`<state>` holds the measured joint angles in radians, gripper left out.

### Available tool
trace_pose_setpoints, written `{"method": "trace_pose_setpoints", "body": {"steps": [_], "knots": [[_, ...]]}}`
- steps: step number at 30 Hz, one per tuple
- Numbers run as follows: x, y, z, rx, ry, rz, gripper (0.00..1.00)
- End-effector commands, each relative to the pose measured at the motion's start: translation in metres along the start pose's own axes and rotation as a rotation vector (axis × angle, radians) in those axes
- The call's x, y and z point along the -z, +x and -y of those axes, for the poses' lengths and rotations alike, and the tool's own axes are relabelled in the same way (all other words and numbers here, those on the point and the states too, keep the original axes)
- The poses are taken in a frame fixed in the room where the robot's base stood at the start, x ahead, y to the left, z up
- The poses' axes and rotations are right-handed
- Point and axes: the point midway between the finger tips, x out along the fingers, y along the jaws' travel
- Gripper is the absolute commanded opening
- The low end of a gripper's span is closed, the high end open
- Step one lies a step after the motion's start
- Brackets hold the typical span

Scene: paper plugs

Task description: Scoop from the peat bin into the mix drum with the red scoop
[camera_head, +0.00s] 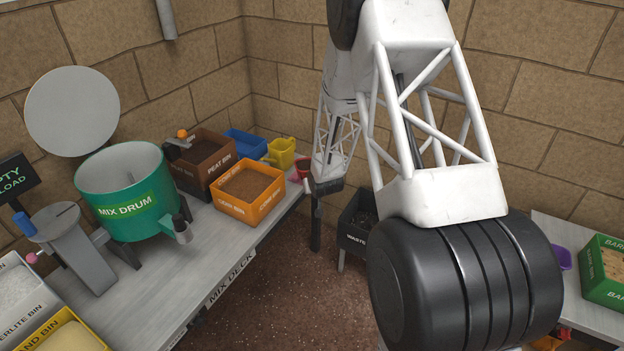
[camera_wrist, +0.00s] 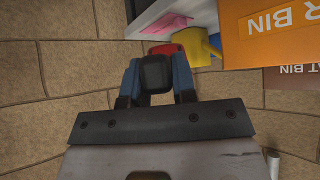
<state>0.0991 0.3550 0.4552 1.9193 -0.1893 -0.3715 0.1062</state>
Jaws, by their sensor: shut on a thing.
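My gripper (camera_wrist: 157,78) shows in the wrist view with its two blue fingers shut on the dark handle of the red scoop (camera_wrist: 166,49). The red scoop (camera_head: 302,169) shows small in the head view, just right of the yellow can, near the far end of the bench. Whether it holds anything is too small to tell. The brown peat bin (camera_head: 221,157) stands at the back of the bench, left of the scoop, with dark fill inside. The green mix drum (camera_head: 122,197) stands open-topped farther left, apart from the scoop.
The orange coir bin (camera_head: 257,212) stands in front of the peat bin. A yellow can (camera_head: 283,152) and a blue tray (camera_head: 244,143) are behind it. A black waste bin (camera_head: 355,237) stands off the bench. The bench (camera_head: 203,261) has bare surface before the drum.

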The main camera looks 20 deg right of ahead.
Motion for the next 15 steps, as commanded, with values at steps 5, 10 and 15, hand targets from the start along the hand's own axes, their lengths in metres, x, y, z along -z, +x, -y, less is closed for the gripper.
{"method": "trace_pose_setpoints", "body": {"steps": [5, 10, 15], "knots": [[0.023, -0.002, 0.016, -0.003, 0.003, -0.009, 0.02], [0.043, -0.004, 0.032, -0.007, 0.007, -0.012, 0.02], [0.067, -0.007, 0.053, -0.013, 0.014, -0.015, 0.02]]}}
